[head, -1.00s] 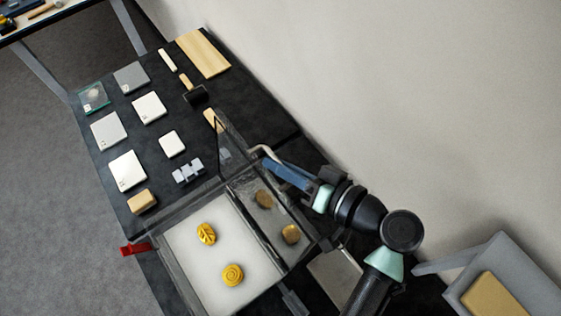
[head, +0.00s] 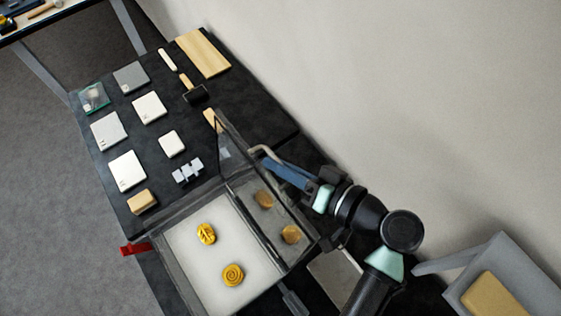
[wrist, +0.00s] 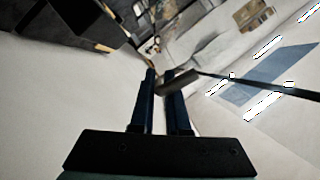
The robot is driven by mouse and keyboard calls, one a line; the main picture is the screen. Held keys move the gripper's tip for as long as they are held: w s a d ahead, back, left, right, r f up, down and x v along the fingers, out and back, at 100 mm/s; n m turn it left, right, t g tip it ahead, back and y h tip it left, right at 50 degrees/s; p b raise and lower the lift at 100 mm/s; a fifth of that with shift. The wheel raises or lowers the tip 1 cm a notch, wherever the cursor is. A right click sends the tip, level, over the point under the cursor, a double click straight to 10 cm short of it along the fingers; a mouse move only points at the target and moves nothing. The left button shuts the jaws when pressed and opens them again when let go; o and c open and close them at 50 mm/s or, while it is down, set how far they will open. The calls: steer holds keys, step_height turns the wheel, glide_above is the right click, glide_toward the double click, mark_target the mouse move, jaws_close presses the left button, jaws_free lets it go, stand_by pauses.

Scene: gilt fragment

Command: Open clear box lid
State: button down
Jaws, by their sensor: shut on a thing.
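The clear box (head: 180,268) stands on the dark table with its transparent lid (head: 228,150) raised and tilted up along the right side. Two yellow-gold fragments, the upper one (head: 206,234) and the lower one (head: 233,274), lie on the white floor inside. Two golden shapes in the lid panel look like their reflections. My gripper (head: 266,161) reaches in from the right, its blue fingers at the lid's pale bent handle (head: 262,150). In the wrist view my gripper (wrist: 164,78) is shut on the greyish handle (wrist: 179,82); the exact contact is partly hidden.
A red tab (head: 135,249) sticks out at the box's left. White and grey blocks, a tan block (head: 142,201), a brush (head: 194,92) and a wooden board (head: 203,53) lie farther up the table. A wall rises at right. A grey tray (head: 512,290) stands at lower right.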

mark_target(259, 174)
stand_by(0.4)
steer(key=shift+n+h, duration=0.5)
steer(key=shift+n, duration=0.3)
steer(key=shift+s+a+r+b, duration=0.2)
steer(key=shift+s+a+r, duration=0.15)
steer(key=shift+s+a, duration=0.4)
steer(key=shift+s+a+r+b, duration=0.15)
steer(key=shift+s+a+r, duration=0.2)
steer(key=shift+a, duration=0.55)
steer(key=c, duration=1.2)
jaws_free()
steer(key=shift+s+d+f, duration=0.1)
steer(key=shift+s+d, duration=0.15)
steer(key=shift+d, duration=0.05)
steer(key=b+v, duration=0.3)
steer(key=v, duration=0.9)
steer(key=shift+s+b, duration=0.25)
steer(key=shift+b, duration=0.05)
